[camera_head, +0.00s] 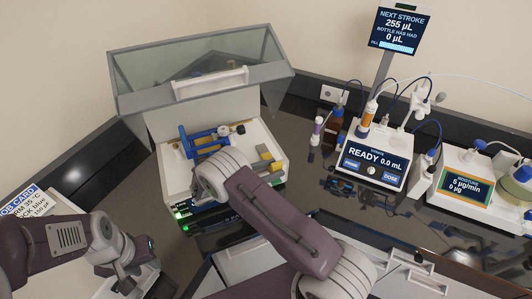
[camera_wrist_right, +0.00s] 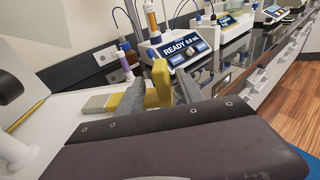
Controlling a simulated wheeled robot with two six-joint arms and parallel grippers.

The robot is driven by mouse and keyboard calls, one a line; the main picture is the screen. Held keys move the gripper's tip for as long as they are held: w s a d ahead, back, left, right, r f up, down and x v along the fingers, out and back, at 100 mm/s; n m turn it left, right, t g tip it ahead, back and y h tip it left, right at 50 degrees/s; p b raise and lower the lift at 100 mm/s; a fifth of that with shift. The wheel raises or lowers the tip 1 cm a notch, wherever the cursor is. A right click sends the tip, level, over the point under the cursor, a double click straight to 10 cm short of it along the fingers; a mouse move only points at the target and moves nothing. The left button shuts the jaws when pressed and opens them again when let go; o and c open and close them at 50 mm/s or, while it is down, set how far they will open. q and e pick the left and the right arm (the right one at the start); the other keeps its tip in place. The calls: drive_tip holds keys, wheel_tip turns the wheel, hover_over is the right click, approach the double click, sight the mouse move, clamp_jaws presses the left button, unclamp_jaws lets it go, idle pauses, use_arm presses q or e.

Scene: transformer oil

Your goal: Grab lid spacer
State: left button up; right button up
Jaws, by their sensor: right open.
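A yellow block, which looks like the lid spacer (camera_wrist_right: 161,84), stands upright in the right wrist view. My right gripper (camera_wrist_right: 158,98) is open, with one grey finger on each side of this block; whether either finger touches it I cannot tell. In the head view yellow and grey pieces (camera_head: 266,157) lie at the right side of the white open-lidded device (camera_head: 158,160), just beyond my right arm.
The device's clear lid (camera_head: 200,65) is raised. A blue bracket (camera_head: 203,141) sits inside it. A titrator reading READY (camera_head: 375,160), small bottles and a moisture meter (camera_head: 465,187) stand to the right. Dark bench surface shows between them.

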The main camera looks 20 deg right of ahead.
drive_tip(key=p+x, duration=0.3)
drive_tip(key=x, duration=0.2)
drive_tip(key=shift+s+d+r, duration=0.15)
drive_tip(key=shift+d, duration=0.05)
drive_tip(key=shift+s+r, duration=0.1)
clamp_jaws()
idle(1.0)
